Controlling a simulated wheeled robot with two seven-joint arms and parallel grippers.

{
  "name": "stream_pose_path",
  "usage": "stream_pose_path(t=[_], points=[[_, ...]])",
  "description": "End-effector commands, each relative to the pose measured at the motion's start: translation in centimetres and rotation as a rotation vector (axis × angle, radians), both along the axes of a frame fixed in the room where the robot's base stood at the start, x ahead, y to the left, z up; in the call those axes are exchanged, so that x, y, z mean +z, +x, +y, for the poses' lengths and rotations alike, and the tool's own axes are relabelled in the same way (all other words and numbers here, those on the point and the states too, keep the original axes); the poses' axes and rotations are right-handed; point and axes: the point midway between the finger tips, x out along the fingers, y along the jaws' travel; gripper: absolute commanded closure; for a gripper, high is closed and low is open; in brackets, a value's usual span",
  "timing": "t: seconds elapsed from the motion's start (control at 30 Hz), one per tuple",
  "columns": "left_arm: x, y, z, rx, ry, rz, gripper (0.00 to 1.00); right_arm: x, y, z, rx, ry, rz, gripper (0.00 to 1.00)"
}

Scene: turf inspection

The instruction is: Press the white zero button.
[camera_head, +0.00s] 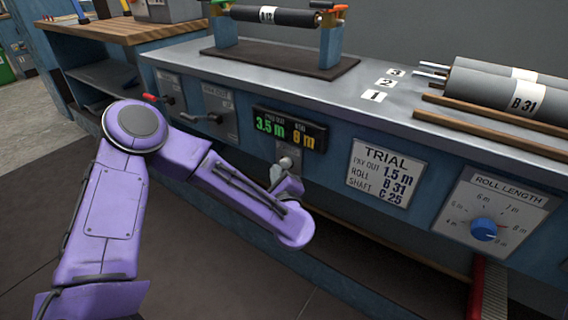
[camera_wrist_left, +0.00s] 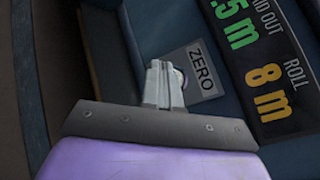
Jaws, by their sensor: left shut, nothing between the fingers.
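The ZERO plate (camera_wrist_left: 201,70) is a grey label on the blue bench front, just below the display. In the head view, a small pale round knob (camera_head: 286,162), which looks like the white zero button, shows on it. My left gripper (camera_head: 280,171) is shut and empty, its fingertips right at the button. In the left wrist view, the shut fingers (camera_wrist_left: 164,84) cover most of the button, and only a thin curved edge shows beside them. I cannot tell whether they touch it or whether it is pressed in. My right gripper is not in view.
The display (camera_head: 290,128) reads 3.5 m paid out and 8 m roll. A TRIAL card (camera_head: 386,172) and a blue roll length dial (camera_head: 484,229) are to the right. Levers (camera_head: 208,117) stick out on the left. Rolls (camera_head: 508,88) lie on the bench top.

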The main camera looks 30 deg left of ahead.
Motion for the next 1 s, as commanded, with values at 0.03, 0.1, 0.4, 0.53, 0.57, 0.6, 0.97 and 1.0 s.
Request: stream_pose_path(t=[0.03, 0.1, 0.4, 0.53, 0.57, 0.6, 0.97, 1.0], points=[[0.0, 0.0, 0.0, 0.000, 0.000, 0.000, 1.00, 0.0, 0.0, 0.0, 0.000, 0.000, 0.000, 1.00], [-0.1, 0.1, 0.0, 0.000, 0.000, 0.000, 1.00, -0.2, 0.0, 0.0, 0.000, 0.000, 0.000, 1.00], [-0.1, 0.9, -0.1, 0.000, 0.000, 0.000, 1.00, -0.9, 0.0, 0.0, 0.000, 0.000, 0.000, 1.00], [-0.1, 0.9, -0.1, 0.000, 0.000, 0.000, 1.00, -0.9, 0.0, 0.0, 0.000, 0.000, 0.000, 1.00], [-0.1, 0.9, -0.1, 0.000, 0.000, 0.000, 1.00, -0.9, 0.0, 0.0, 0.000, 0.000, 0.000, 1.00], [-0.1, 0.9, -0.1, 0.000, 0.000, 0.000, 1.00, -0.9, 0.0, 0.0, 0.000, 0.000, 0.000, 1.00], [-0.2, 1.2, -0.1, 0.001, 0.000, -0.001, 1.00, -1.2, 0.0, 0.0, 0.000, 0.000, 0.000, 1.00], [-0.2, 1.3, -0.1, 0.001, 0.000, -0.001, 1.00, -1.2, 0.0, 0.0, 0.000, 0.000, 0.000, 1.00]])
